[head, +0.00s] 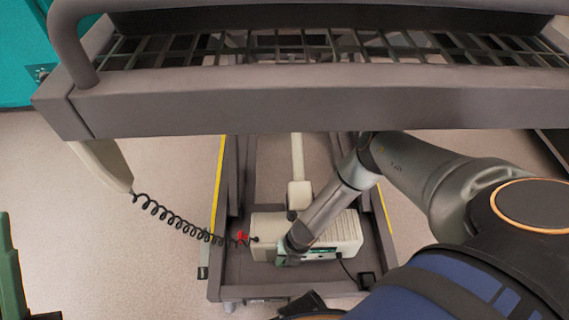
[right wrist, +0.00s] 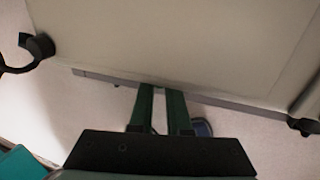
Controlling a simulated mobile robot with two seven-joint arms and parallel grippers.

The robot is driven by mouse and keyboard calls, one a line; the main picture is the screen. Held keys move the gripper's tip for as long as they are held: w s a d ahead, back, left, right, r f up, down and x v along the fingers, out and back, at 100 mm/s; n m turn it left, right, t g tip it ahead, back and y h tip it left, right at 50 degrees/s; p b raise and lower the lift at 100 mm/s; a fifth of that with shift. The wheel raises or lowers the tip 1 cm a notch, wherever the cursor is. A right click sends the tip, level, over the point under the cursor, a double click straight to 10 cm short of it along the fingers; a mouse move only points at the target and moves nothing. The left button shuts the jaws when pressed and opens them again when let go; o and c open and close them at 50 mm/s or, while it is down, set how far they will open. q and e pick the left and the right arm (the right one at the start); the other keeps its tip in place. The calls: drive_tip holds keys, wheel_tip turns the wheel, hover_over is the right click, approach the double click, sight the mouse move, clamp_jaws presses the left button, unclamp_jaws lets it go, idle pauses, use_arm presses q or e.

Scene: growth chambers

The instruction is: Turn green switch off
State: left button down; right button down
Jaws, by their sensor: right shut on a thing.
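A white box (head: 347,232) with a vented top and a green strip on its front sits on the low base of a grey wheeled frame. My right arm reaches down to it, and the right gripper (head: 288,260) is at its front, left of the middle. In the right wrist view, its two green fingers (right wrist: 161,92) stand a small gap apart at the edge of a large pale panel (right wrist: 190,45). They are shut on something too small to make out. I cannot make out a green switch. A dark green piece, probably my left gripper (head: 9,268), shows at the left edge.
A grey frame with a wire mesh shelf (head: 320,45) crosses above the arm. A coiled black cord (head: 175,215) runs from a pale handset (head: 103,165) to near a small red part (head: 241,236) by the box. Open floor lies left.

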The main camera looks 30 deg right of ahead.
drive_tip(key=shift+w+a+f+h+b, duration=0.1)
drive_tip(key=shift+w+a+h+b, duration=0.05)
drive_tip(key=shift+h+b, duration=0.2)
drive_tip(key=g+h+b, duration=0.1)
drive_tip(key=h+b, duration=0.1)
drive_tip(key=g+h+b, duration=0.1)
drive_tip(key=b, duration=0.1)
drive_tip(key=shift+a+f+g+h+b, duration=0.15)
drive_tip(key=shift+a+g+h+b, duration=0.2)
drive_tip(key=shift+g, duration=0.05)
drive_tip(key=shift+a+g+h+b, duration=0.2)
drive_tip(key=shift+g+h+b, duration=0.4)
drive_tip(key=shift+h+b, duration=0.3)
use_arm(q)
wheel_tip(320, 180, down, 9)
drive_tip(key=d, duration=0.1)
drive_tip(key=shift+w+f+g+b, duration=0.2)
drive_tip(key=shift+g+b, duration=0.1)
drive_tip(key=shift+b, duration=0.1)
use_arm(e)
drive_tip(key=shift+w+g+h, duration=0.15)
drive_tip(key=shift+g+h, duration=0.45)
drive_tip(key=shift+h, duration=0.6)
use_arm(q)
drive_tip(key=shift+d+f, duration=0.1)
